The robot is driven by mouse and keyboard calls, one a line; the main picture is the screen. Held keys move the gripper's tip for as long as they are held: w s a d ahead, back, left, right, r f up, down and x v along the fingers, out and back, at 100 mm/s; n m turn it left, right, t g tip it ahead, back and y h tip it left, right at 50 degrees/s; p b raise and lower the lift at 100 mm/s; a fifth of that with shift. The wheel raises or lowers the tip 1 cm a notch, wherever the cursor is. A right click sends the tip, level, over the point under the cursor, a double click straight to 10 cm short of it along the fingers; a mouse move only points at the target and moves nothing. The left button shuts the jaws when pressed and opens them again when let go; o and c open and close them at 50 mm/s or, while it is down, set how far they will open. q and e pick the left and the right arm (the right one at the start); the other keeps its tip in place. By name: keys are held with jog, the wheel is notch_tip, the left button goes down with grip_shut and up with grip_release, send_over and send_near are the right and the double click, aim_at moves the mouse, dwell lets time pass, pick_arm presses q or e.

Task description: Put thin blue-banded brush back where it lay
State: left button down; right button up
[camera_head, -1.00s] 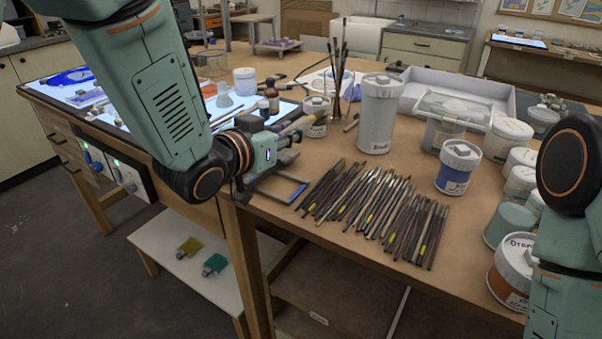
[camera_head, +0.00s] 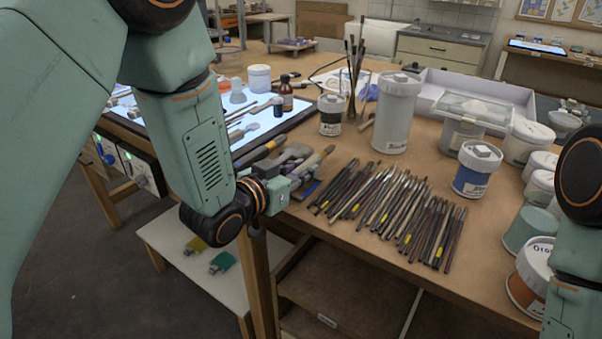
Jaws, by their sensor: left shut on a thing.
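My left gripper (camera_head: 302,172) is at the table's front left edge, left of the brush row. It is shut on a slim thing that looks like a brush, largely hidden by the fingers. A pale tan, brush-like piece (camera_head: 318,158) shows beside the fingers. I cannot make out a blue band on it. Several dark, thin brushes (camera_head: 392,212) lie side by side on the wooden table, just right of the gripper. A small blue patch shows under the gripper. My right gripper is out of view; only part of that arm shows at the right edge.
A lit panel (camera_head: 222,112) with brushes and jars lies behind the left arm. A tall grey canister (camera_head: 396,118), a labelled jar (camera_head: 331,115) and a blue-labelled pot (camera_head: 476,172) stand behind the brush row. More pots crowd the right side. A low shelf (camera_head: 200,275) is below.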

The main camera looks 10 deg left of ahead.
pick_arm(q)
jog(key=shift+w+d+f, duration=0.2)
jog(key=shift+w+d, duration=0.05)
jog(key=shift+w, duration=0.05)
jog(key=c, duration=1.7)
grip_release()
jog(key=shift+w+d+f, duration=0.1)
jog(key=shift+w+f, duration=0.05)
jog(key=shift+w, duration=0.05)
jog(key=shift+o, duration=0.9)
jog(key=o, duration=0.3)
jog(key=shift+s+a+r, duration=0.2)
jog(key=shift+s+a, duration=0.05)
jog(key=shift+s, duration=0.15)
jog(key=shift+w+d+f, duration=0.15)
jog(key=shift+w, duration=0.1)
jog(key=v, duration=1.2)
jog(key=shift+p, duration=0.4)
